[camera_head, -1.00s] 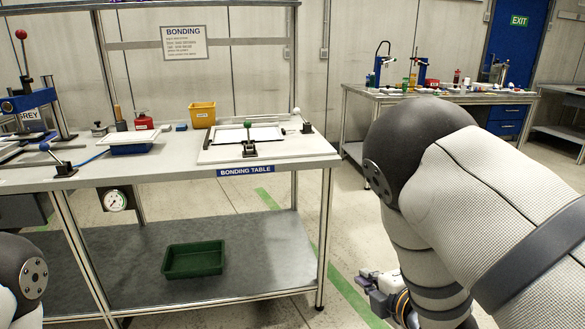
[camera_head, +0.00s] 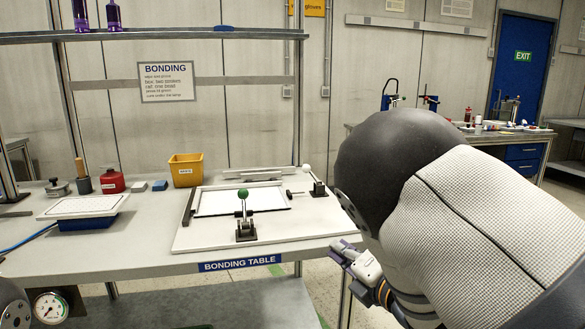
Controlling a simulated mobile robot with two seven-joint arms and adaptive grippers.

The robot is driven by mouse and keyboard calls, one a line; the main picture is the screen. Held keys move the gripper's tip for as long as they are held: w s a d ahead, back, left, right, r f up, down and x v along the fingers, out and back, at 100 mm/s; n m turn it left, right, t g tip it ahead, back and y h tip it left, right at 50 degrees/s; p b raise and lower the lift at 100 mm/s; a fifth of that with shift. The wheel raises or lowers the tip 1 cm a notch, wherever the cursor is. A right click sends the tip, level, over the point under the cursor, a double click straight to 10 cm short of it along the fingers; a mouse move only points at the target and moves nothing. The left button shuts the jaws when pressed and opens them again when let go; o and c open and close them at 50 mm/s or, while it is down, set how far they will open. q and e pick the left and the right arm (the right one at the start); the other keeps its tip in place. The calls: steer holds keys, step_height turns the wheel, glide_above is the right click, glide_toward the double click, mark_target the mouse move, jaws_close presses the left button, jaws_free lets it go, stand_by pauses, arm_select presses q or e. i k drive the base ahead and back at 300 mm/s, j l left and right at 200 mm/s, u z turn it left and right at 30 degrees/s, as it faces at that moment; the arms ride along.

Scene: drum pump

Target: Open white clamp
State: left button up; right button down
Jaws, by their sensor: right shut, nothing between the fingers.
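The white clamp (camera_head: 317,187) is a small dark toggle clamp with a white ball knob. It stands at the right back of the white fixture board on the bonding table. Its knob leans up and slightly left, and a dark arm points left toward the framed panel (camera_head: 240,199). My right gripper (camera_head: 340,252) is at the table's front right edge, in front of and below the clamp and apart from it. Its fingers look shut and empty. My left gripper is out of view; only a piece of my left arm shows at the lower left.
A similar clamp with a green knob (camera_head: 244,217) stands at the front of the board. A yellow bin (camera_head: 186,170), a red container (camera_head: 112,181) and a white-topped blue tray (camera_head: 85,208) stand to the left. My right arm covers much of the right side.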

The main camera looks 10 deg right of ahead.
mark_target(306, 168)
steer(key=i, duration=1)
